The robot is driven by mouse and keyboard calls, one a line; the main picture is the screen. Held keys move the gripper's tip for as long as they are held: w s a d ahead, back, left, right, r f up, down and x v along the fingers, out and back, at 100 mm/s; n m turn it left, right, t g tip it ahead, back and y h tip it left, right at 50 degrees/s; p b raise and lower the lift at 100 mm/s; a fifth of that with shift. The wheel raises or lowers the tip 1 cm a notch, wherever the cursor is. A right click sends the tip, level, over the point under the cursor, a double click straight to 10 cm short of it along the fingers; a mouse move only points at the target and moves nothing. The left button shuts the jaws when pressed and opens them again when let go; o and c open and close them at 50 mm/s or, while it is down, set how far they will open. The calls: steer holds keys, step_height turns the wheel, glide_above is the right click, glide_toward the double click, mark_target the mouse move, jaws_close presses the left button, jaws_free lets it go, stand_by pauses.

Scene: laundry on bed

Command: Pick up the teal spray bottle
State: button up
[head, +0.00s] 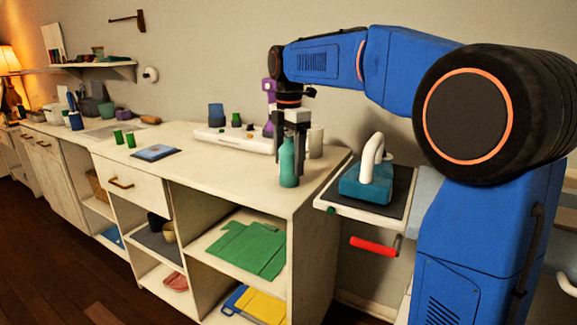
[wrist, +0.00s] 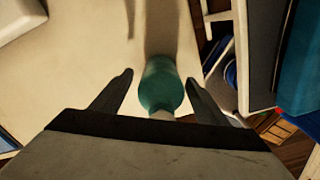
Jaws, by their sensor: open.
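The teal spray bottle (head: 288,163) stands upright near the front right corner of the white countertop. My gripper (head: 291,150) points down over it, and its fingers are at the bottle's upper part. In the wrist view the teal bottle (wrist: 162,88) lies between the two open fingers of my gripper (wrist: 160,82), with a visible gap on each side. Its lower body shows below the fingers in the head view. The bottle's top is partly hidden by my gripper.
Right of the counter, a lower board holds a teal iron-like object (head: 366,183) with a white handle. Behind the bottle stand a white cylinder (head: 316,142) and a purple bottle (head: 268,91). A blue flat item (head: 156,153) lies left; the counter between is clear.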

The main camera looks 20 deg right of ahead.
steer(key=c, duration=1.3)
